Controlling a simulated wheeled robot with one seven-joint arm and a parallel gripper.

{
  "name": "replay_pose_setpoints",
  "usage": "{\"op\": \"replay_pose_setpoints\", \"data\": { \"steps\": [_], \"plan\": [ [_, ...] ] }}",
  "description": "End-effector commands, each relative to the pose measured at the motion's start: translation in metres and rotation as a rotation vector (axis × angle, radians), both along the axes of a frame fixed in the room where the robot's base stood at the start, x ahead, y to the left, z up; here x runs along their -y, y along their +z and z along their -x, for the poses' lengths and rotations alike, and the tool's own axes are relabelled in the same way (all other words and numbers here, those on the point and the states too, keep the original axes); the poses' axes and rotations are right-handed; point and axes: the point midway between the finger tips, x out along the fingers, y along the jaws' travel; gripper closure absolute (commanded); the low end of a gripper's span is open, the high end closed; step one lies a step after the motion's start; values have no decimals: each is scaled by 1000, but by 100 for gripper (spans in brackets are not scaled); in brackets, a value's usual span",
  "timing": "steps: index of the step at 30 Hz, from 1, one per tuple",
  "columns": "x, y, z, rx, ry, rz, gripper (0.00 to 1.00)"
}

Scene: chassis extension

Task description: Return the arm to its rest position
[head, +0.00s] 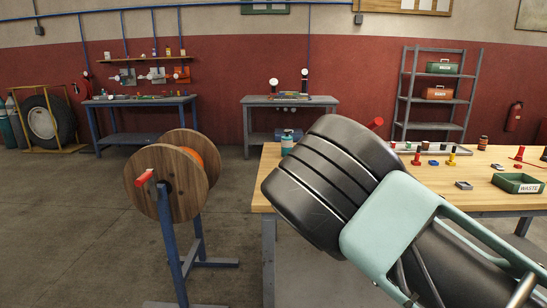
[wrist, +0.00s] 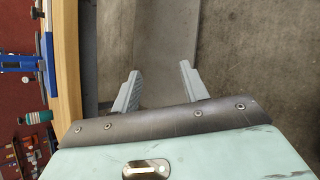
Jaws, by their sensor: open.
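My arm fills the right centre of the head view as a black and pale-green mass raised in front of the workbench (head: 480,205). My gripper is not visible in that view. In the wrist view my gripper (wrist: 160,69) shows two grey fingers held well apart, with nothing between them.
A wooden cable spool (head: 150,183) on a blue stand is left of the bench. A teal bottle (head: 287,143), small coloured parts and a green waste tray (head: 518,183) are on the bench.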

Motion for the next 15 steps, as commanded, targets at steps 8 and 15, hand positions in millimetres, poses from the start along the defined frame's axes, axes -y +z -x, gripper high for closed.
{"op": "replay_pose_setpoints", "data": {
  "steps": [8,15],
  "plan": [
    [-93,8,106,-212,-427,-574,56],
    [-167,85,191,-381,-676,-844,56]
  ]
}}
